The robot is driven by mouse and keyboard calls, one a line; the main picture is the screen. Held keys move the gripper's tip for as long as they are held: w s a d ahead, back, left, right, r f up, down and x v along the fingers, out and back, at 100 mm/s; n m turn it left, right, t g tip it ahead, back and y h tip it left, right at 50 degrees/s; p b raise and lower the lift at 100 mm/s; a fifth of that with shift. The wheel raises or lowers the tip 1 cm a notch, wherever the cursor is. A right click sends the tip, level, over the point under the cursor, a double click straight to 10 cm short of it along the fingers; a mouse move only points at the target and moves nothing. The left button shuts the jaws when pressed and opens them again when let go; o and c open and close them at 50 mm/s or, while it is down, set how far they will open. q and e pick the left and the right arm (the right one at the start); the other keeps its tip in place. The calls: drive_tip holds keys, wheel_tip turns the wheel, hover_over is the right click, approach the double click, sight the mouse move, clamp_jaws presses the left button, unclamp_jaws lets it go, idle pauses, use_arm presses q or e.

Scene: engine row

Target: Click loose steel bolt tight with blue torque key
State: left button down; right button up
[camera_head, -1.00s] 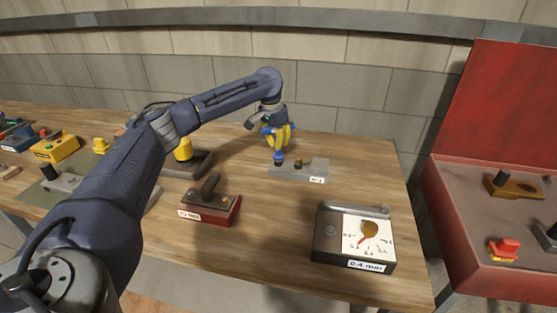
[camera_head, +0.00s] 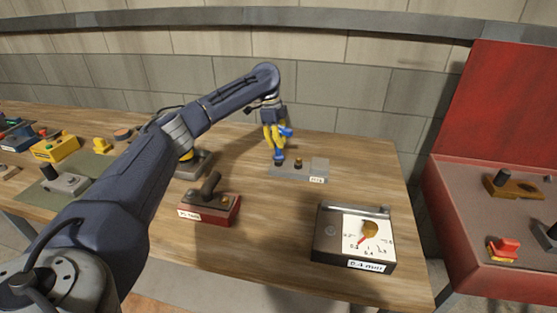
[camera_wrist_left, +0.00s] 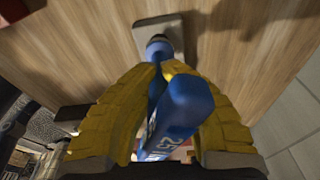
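My left gripper (camera_head: 274,140), with yellow fingers, is shut on the blue torque key (camera_head: 279,153) over the grey steel block (camera_head: 318,166). The key stands about upright with its lower end at the left part of the block. The bolt under it is hidden by the key's head. A second, dark-topped bolt (camera_head: 298,162) stands uncovered beside it. In the left wrist view the key (camera_wrist_left: 185,105) runs between both yellow fingers, its end reaching the block (camera_wrist_left: 140,34). My right gripper is not in view.
A gauge box (camera_head: 325,240) labelled 0.4 mm stands at the front right. A red block with a dark handle (camera_head: 222,212) lies nearer and to the left. A red toolbox (camera_head: 480,270) is at the right. Bare table lies between the block and gauge.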

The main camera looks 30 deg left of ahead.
use_arm(q)
drive_tip(key=m, duration=0.3)
drive_tip(key=shift+g, duration=0.3)
idle(0.3)
drive_tip(key=shift+r, duration=0.7)
